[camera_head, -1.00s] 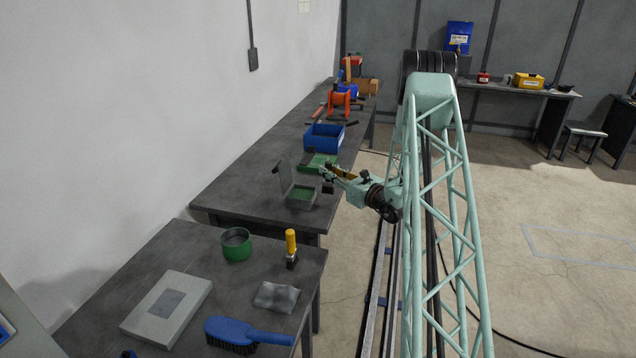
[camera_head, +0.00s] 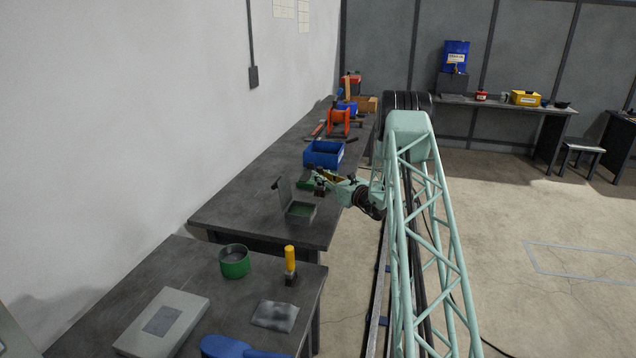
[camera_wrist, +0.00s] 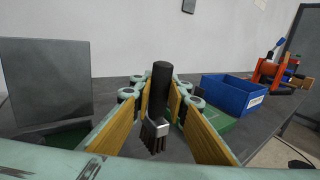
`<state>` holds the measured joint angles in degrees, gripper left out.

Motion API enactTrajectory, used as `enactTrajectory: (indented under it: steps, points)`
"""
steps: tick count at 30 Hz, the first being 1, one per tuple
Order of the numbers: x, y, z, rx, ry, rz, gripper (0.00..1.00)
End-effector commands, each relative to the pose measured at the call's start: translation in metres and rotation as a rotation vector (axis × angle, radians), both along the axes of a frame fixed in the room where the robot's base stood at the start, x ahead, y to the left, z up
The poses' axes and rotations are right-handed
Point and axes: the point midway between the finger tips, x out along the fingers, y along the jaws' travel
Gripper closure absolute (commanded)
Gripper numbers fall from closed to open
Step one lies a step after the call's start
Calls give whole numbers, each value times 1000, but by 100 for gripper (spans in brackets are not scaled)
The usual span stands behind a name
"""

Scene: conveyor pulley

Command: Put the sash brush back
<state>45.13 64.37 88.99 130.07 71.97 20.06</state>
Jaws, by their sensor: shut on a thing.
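The sash brush (camera_wrist: 161,92) has a black handle, a metal ferrule and dark bristles. In the wrist view it stands upright, bristles down, between the yellow pads of my gripper (camera_wrist: 160,86), which is shut on it. In the head view my gripper (camera_head: 322,178) is over the far part of the left bench, beside a green tray or mat (camera_head: 309,185). The brush shows there only as a small dark shape. Whether its bristles touch anything is unclear.
A grey-green box with its lid raised (camera_head: 300,211) stands nearer me; the lid also shows in the wrist view (camera_wrist: 45,85). A blue bin (camera_head: 323,154) stands beyond my gripper. A yellow-handled tool (camera_head: 290,258) and green pot (camera_head: 234,262) stand on the near bench.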

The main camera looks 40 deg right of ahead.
Motion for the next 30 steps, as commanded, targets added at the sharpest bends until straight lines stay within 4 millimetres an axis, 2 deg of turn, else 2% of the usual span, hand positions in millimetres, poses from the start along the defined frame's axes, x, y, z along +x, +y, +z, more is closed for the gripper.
enactTrajectory:
  steps: [3,9,22,30]
  points:
    - [14,-6,-3,-2,-1,1,96]
    - [26,-11,-3,-1,0,1,96]
    - [26,-12,-5,0,0,0,96]
    - [26,-11,-30,1,1,0,96]
